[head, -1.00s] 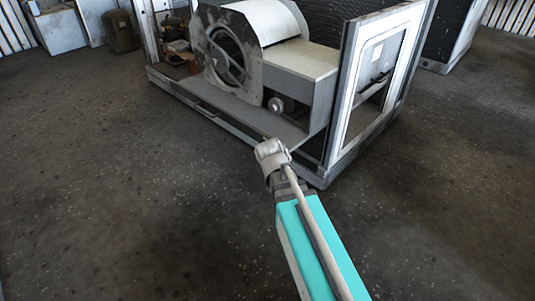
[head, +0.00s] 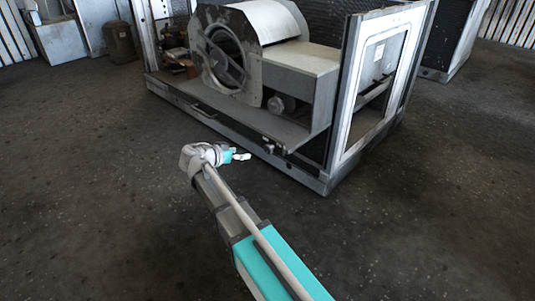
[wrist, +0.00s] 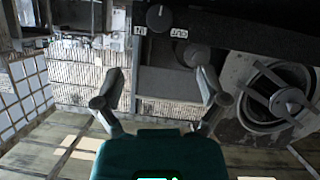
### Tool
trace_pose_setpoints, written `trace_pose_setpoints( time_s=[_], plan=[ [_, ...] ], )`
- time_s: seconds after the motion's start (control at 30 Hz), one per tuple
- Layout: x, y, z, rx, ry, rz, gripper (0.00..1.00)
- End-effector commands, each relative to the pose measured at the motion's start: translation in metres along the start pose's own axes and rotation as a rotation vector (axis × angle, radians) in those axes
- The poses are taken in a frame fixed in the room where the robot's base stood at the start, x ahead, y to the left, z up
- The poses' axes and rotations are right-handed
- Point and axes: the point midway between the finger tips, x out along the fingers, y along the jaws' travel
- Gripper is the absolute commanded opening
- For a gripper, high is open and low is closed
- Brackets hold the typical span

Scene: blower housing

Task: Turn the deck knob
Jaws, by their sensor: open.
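In the wrist view, a dark round knob (wrist: 158,17) with a light pointer line sits on a dark surface at the top. A small white label stands on either side of it; the right one reads OUT. My gripper (wrist: 163,88) is open and empty, its two fingers spread below the knob in the picture and apart from it. In the head view, my gripper (head: 241,156) is over the floor in front of the housing's deck (head: 225,108). I cannot make out the knob clearly there.
The blower drum (head: 225,45) and a grey box (head: 300,62) stand on the deck. A white frame (head: 375,85) closes the right end. A round grey part (wrist: 195,55) lies near the labels in the wrist view. The floor in front is clear.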

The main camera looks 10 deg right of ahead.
Motion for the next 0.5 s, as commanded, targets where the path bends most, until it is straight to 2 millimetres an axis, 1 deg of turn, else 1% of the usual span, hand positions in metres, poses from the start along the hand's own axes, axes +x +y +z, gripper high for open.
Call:
trace_pose_setpoints(
  time_s=[0.33, 0.5],
  plan=[
    [0.0008, 0.0006, -0.0001, -0.001, -0.001, 0.001, 0.92],
    [0.007, 0.0004, 0.0007, -0.001, -0.002, 0.001, 0.92]
  ],
)
